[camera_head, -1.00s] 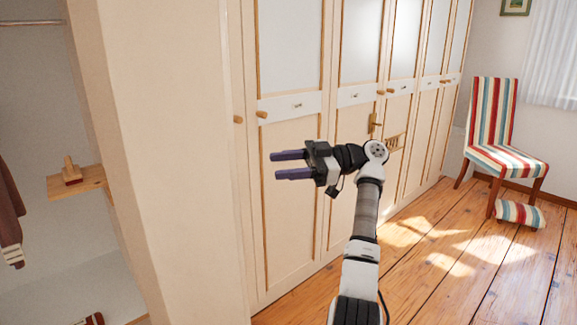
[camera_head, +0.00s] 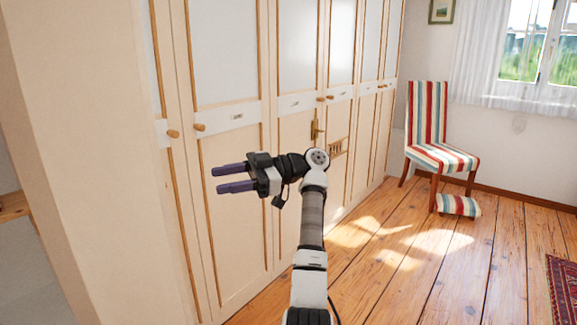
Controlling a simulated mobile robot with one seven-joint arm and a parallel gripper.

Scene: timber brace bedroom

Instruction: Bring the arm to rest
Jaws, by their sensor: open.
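My gripper (camera_head: 217,179) is open and empty, with its two purple fingers pointing left and a clear gap between them. My arm (camera_head: 312,215) rises from the bottom of the head view and bends left at a white joint below the wrist. In the picture the gripper is in front of the cream wardrobe doors (camera_head: 238,215). I cannot tell exactly how far it is from them; no touch is visible.
A red rug (camera_head: 563,285) shows at the right edge. The wooden floor (camera_head: 450,280) between is clear. A cream panel (camera_head: 75,130) stands close at left.

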